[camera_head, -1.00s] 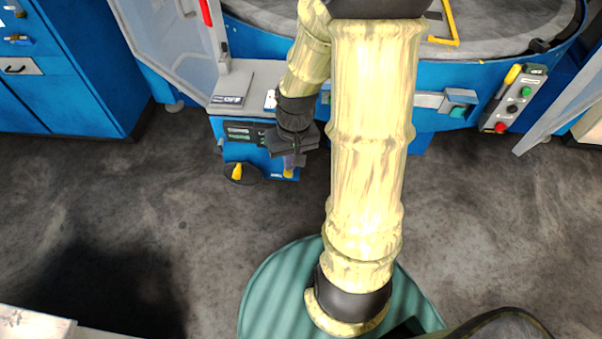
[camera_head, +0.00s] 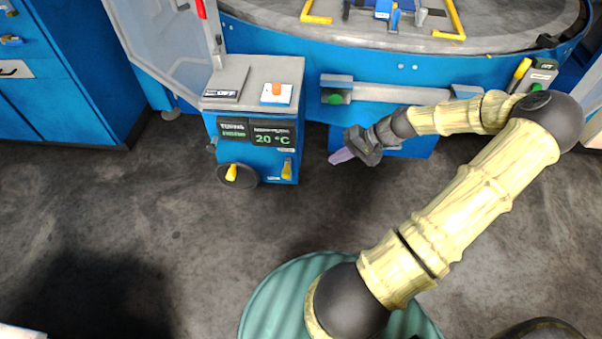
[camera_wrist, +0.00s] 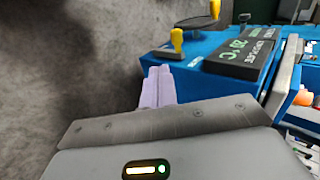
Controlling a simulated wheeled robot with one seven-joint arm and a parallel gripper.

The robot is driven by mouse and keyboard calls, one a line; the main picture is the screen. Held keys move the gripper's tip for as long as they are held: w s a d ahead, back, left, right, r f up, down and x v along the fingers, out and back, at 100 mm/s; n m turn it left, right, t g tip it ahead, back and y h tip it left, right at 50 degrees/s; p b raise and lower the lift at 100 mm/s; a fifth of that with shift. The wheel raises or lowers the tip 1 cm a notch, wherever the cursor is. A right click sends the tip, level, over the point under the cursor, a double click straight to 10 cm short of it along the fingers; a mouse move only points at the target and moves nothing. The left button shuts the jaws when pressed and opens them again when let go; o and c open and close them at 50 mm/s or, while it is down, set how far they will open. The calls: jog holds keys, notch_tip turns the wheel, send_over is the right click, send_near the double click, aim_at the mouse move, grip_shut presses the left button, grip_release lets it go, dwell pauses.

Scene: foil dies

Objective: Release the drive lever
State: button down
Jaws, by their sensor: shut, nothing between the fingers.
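A blue control box (camera_head: 237,147) with a grey top stands in front of the round machine. Its front carries a yellow lever on a black disc (camera_head: 231,172) at the left and a smaller yellow lever (camera_head: 286,168) at the right. The labels are too small to tell which is the drive lever. In the wrist view the smaller yellow lever (camera_wrist: 176,40) and the one on the disc (camera_wrist: 215,9) stick out beyond my fingers. My gripper (camera_head: 338,157), with pale purple fingers, is shut and empty, apart from the box to its right.
An orange button (camera_head: 276,90) sits on the box top and a 20 °C display (camera_head: 257,131) on its front. A blue cabinet (camera_head: 60,95) stands left. The floor before the box is clear.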

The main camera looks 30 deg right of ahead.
aim_at(287, 175)
jog(key=shift+d, duration=0.15)
jog(key=w+a+r+x, duration=0.1)
jog(key=x, duration=1.2)
jog(key=shift+a+r, duration=0.2)
jog(key=shift+w+a+r+h, duration=0.1)
jog(key=shift+w+r+h, duration=0.05)
jog(key=shift+h, duration=0.15)
